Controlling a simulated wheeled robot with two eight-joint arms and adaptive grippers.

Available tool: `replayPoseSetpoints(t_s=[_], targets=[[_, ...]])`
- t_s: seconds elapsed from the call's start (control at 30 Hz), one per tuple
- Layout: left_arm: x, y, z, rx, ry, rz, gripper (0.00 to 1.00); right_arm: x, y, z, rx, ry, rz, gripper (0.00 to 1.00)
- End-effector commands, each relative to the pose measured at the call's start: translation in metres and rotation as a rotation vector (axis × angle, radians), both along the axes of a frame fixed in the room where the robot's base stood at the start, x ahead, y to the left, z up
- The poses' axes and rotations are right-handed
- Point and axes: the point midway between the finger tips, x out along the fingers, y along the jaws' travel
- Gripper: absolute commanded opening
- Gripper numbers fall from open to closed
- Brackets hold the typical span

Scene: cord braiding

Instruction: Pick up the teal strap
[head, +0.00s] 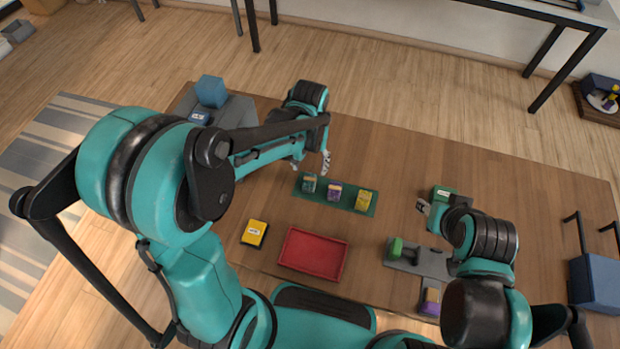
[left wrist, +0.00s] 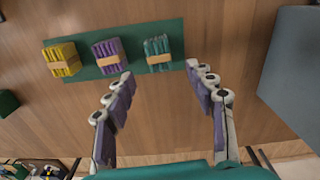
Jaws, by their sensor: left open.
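The teal strap (head: 309,184) is a folded bundle with a tan band. It lies at the left end of a green mat (head: 346,203), beside a purple strap (head: 335,192) and a yellow strap (head: 363,200). In the left wrist view the teal strap (left wrist: 158,52) lies ahead of my left gripper (left wrist: 160,76), roughly between the lines of its fingers. The left gripper (head: 325,163) is open and empty, just behind the mat in the head view. My right gripper (head: 422,206) is at the right, by a green box (head: 443,193); its jaws are too small to read.
A red tray (head: 312,254) and a yellow box (head: 254,233) lie in front of the mat. A grey fixture with a green block (head: 396,247) stands at right. A grey piece with a blue block (head: 211,91) is at the back left. Bare table surrounds the mat.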

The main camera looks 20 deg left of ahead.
Motion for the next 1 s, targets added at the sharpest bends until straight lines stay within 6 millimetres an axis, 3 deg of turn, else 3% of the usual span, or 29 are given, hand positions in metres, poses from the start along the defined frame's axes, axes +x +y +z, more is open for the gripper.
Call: replayPoseSetpoints(t_s=[0.57, 0.83, 1.0], targets=[[-0.003, 0.0, -0.074, 0.001, 0.003, 0.0, 0.55, 0.0, 0.0, -0.039, 0.0, 0.0, 0.0, 0.4], [-0.003, 0.0, -0.076, 0.0, 0.003, 0.0, 0.55, 0.0, 0.0, -0.038, 0.0, 0.0, 0.0, 0.4], [-0.003, 0.0, -0.076, 0.0, 0.003, 0.0, 0.1, 0.0, 0.0, -0.038, 0.0, 0.0, 0.0, 0.4]])
